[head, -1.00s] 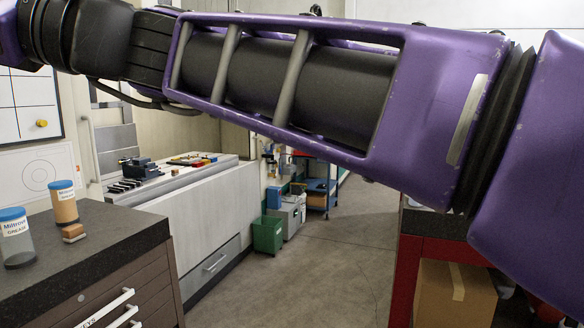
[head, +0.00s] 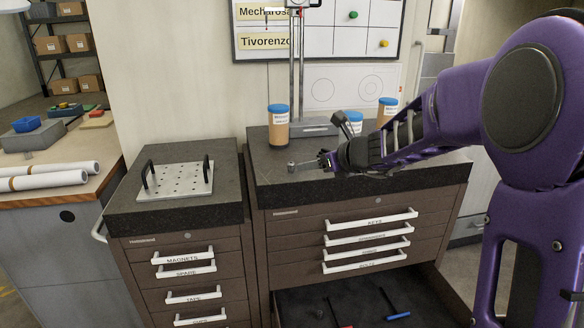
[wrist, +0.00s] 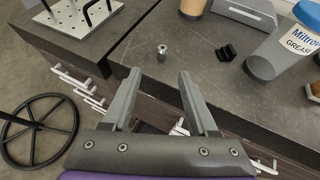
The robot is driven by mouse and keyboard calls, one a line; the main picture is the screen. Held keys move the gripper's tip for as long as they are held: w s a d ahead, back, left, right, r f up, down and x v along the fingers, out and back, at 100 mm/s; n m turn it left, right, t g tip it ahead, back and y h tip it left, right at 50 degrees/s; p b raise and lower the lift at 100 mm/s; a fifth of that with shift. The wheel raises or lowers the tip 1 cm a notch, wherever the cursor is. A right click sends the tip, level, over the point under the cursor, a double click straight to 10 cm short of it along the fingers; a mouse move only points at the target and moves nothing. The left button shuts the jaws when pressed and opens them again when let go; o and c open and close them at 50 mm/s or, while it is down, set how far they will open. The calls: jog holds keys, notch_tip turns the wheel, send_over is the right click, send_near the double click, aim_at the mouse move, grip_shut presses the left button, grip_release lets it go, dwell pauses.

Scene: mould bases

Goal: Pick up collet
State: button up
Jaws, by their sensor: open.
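The collet (wrist: 162,51) is a small silver metal piece with a dark hole in its top. It stands upright on the dark grey cabinet top, near the front-left edge. It also shows in the head view (head: 291,167) as a small grey piece just left of my fingers. My gripper (wrist: 157,74) is open and empty. In the wrist view the collet lies just beyond the fingertips, roughly centred between them, and apart from both. In the head view my gripper (head: 310,165) reaches in from the right, low over the cabinet top.
A blue-lidded jar (head: 278,127) stands behind the collet. A grease jar (wrist: 285,50) and a small black block (wrist: 227,52) are to the right. A pegboard plate with black handles (head: 176,180) sits on the left cabinet. A lower drawer (head: 350,300) is open with tools inside.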

aim_at(293, 166)
jog(key=x, duration=1)
jog(key=shift+w, duration=0.4)
grip_shut()
